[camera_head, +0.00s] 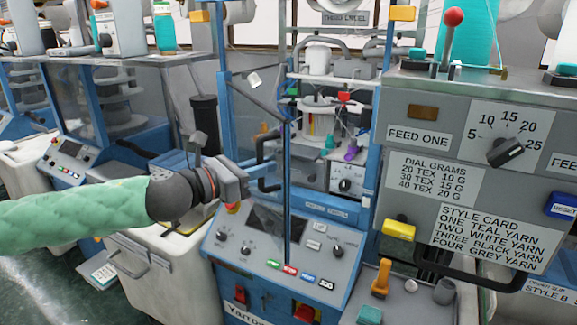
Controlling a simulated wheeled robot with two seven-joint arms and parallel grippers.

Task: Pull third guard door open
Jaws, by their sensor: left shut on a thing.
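The third guard door (287,215) is a clear panel in a blue frame, on the machine under a sign that seems to begin with "THREE". It stands swung out from the opening, with its dark free edge towards me. Its black bar handle (266,146) is on the outer left face. My left gripper (266,184) reaches in from the left and is shut on the lower part of this handle; the fingertips are partly hidden by the gripper body. My right gripper is not in view.
Behind the door, the knitting head and yarn parts (318,120) show. Below is a control panel (290,245) with buttons and a screen. A grey feed box (470,150) with a dial and red-knobbed lever stands close on the right. A white bin (165,255) is at lower left.

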